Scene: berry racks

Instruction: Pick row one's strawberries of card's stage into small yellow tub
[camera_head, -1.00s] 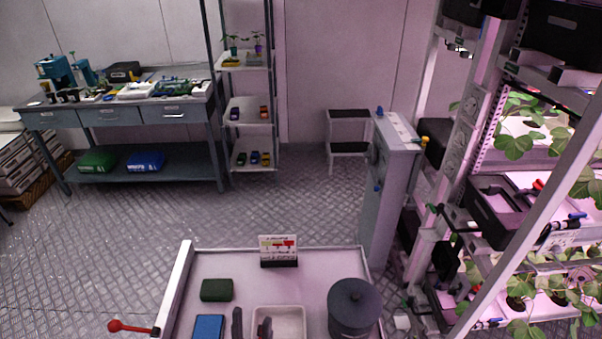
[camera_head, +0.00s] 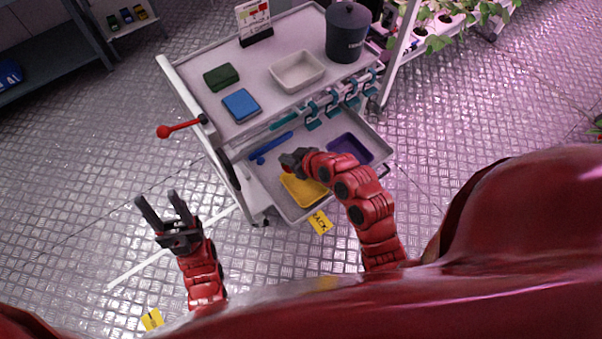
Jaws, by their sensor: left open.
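The small yellow tub (camera_head: 300,193) lies on the lower shelf of the cart, partly hidden by my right arm. The card (camera_head: 253,17) stands in a dark holder at the back of the cart's top; its print is too small to read. Strawberry plants (camera_head: 440,22) show on the rack at the top right; I cannot make out any berries. My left gripper (camera_head: 158,197) is open and empty over the floor, left of the cart. My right gripper (camera_head: 290,159) is above the lower shelf beside the yellow tub; its fingers are too unclear to judge.
The cart's top (camera_head: 210,105) holds a white tray (camera_head: 297,72), a dark pot (camera_head: 347,32), a green block (camera_head: 221,77) and a blue block (camera_head: 241,105). A purple tub (camera_head: 349,150) is on the lower shelf.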

